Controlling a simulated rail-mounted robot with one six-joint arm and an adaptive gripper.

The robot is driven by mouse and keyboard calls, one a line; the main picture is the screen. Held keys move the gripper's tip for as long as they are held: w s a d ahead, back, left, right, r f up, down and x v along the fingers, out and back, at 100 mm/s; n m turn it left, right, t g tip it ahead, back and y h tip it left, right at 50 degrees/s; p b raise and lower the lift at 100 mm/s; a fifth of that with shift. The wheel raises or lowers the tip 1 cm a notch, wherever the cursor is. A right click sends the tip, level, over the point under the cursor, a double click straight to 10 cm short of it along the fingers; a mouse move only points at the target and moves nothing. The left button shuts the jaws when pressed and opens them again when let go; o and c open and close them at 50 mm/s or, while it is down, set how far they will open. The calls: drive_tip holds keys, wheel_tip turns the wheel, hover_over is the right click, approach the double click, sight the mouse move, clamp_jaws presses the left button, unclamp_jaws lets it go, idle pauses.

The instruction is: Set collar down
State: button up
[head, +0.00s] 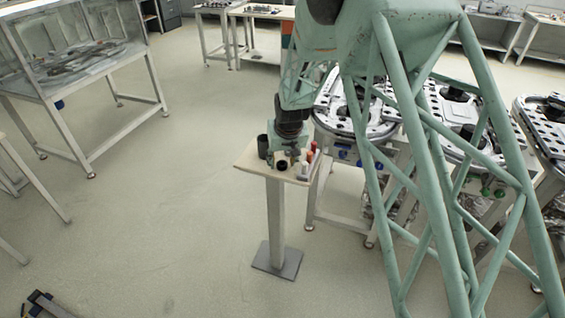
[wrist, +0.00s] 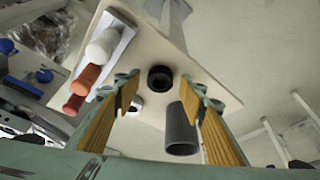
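A black ring, which looks like the collar (wrist: 160,78), lies on the pale top of a small pedestal table (wrist: 196,84). In the head view a dark ring (head: 282,165) shows near the front edge of that top. My gripper (wrist: 162,86) is open, its yellow-padded fingers spread on either side of the ring in the wrist view, with nothing visibly held. In the head view my gripper (head: 291,149) is low over the tabletop, its fingers hard to make out. I cannot tell how high the fingertips are above the ring.
A dark grey cylinder (wrist: 180,131) stands beside the right finger. A small white-and-dark ring (wrist: 135,103) sits near the left finger. Orange and white round-ended pieces (wrist: 88,78) line the left side.

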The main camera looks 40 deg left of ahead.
drive_tip(key=v, duration=1.1)
drive_tip(key=shift+r+p, duration=0.3)
drive_tip(key=shift+p, duration=0.15)
drive_tip(key=shift+s+d, duration=0.1)
drive_tip(key=shift+s, duration=0.05)
drive_tip(key=shift+c, duration=0.4)
idle(1.8)
